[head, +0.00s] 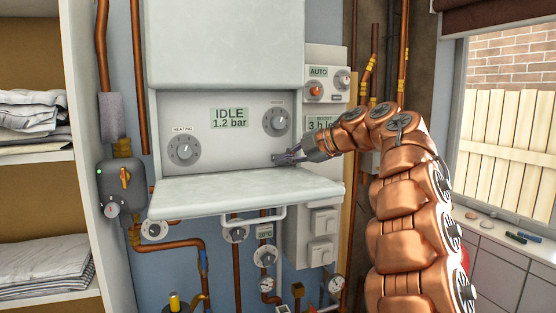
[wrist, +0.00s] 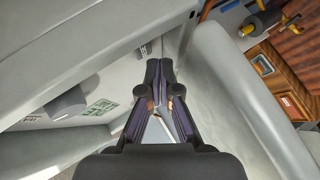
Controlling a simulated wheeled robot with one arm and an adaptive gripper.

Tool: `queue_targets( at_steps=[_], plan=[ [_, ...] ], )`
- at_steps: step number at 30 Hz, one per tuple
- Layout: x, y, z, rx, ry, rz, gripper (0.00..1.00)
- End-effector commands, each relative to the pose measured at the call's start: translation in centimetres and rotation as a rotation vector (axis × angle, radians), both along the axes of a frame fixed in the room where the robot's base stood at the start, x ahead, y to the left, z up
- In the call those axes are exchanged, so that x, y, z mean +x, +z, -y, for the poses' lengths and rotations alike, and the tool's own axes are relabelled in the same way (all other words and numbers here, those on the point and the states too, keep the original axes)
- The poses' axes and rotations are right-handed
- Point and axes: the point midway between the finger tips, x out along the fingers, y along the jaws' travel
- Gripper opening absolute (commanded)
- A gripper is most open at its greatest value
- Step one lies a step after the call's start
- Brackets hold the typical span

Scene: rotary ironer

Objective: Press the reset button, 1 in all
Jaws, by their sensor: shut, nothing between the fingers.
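The white boiler-like unit (head: 225,45) has a recessed control panel (head: 215,160) with a display (head: 229,118) reading "IDLE 1.2 bar". My gripper (head: 280,158) is at the lower right of this panel, just above the fold-down flap. In the wrist view my gripper (wrist: 162,68) has its fingertips together, with nothing seen between them, close to the panel. I cannot tell if they touch it. A small dark marking (wrist: 145,50) shows on the panel just beyond the tips. The reset button cannot be made out; my gripper covers that part of the panel.
The panel carries a heating knob (head: 184,149) and another knob (head: 276,121). The flap (head: 240,190) juts out below my gripper. A side module (head: 318,85) labelled "AUTO" stands to the right. Copper pipes and valves are below; shelves with linen (head: 40,110) are left.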

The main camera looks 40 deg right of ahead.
Motion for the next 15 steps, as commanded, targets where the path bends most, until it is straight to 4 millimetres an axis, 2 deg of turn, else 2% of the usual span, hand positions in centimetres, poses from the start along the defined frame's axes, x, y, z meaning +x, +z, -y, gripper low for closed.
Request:
queue_targets(
  at_steps=[7,15],
  plan=[
    [-0.6,-0.1,-0.2,-0.002,-0.001,-0.001,0.00],
    [-2.6,-0.3,-0.7,0.000,0.000,-0.001,0.00]
  ],
)
